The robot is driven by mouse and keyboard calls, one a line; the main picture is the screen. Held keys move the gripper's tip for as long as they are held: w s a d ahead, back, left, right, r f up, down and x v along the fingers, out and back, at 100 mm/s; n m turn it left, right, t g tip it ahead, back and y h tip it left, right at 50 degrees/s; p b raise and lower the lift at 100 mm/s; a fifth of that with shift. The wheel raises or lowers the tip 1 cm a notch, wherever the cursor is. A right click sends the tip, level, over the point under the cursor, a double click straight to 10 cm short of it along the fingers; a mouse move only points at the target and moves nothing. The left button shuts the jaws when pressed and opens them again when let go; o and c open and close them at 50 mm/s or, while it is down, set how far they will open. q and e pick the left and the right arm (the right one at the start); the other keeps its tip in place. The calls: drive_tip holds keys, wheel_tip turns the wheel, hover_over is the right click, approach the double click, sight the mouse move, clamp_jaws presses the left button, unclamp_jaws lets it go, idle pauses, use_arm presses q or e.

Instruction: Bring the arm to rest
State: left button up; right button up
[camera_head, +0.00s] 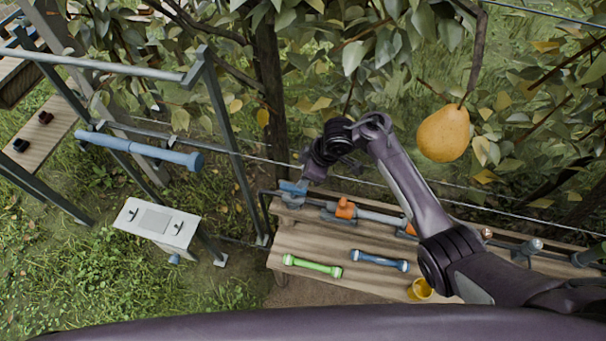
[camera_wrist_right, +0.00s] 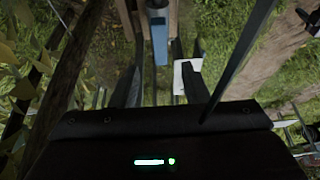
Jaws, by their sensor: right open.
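My right arm (camera_head: 412,185) comes in from the right in the head view and bends down over the wooden bench. Its gripper (camera_head: 303,182) is at the bench's back left end, close to a blue tool end (camera_head: 290,187). In the right wrist view the gripper (camera_wrist_right: 160,80) has its dark fingers apart. A blue bar (camera_wrist_right: 159,38) shows between and beyond them; I cannot tell whether they touch it. My left gripper is not in view.
A yellow pear (camera_head: 443,133) hangs from a branch at the upper right. The wooden bench (camera_head: 330,236) holds a green-handled tool (camera_head: 312,265), a blue one (camera_head: 379,261) and a yellow cup (camera_head: 420,289). A white box (camera_head: 157,222) and metal frame stand left; wires cross behind.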

idle(0.4)
drive_tip(key=s+d+r+m+t+h, duration=0.1)
drive_tip(key=s+d+r+m, duration=0.35)
drive_tip(key=s, duration=0.25)
drive_tip(key=s+d+r+m+h, duration=0.2)
drive_tip(key=s+d+r+m, duration=0.2)
drive_tip(key=s+d, duration=0.25)
drive_tip(key=s+d+r+m+t+h, duration=0.1)
drive_tip(key=s+d+r+m, duration=0.35)
drive_tip(key=s, duration=0.35)
wheel_tip(320, 180, down, 32)
drive_tip(key=s+f+g+b, duration=0.1)
drive_tip(key=b, duration=0.3)
drive_tip(key=s+d+f+g+b, duration=0.1)
drive_tip(key=s+d+f, duration=0.3)
drive_tip(key=s+f, duration=1.6)
wheel_tip(320, 180, down, 2)
drive_tip(key=shift+s+f+n+b, duration=0.2)
drive_tip(key=shift+n+b, duration=0.2)
drive_tip(key=shift+b, duration=0.4)
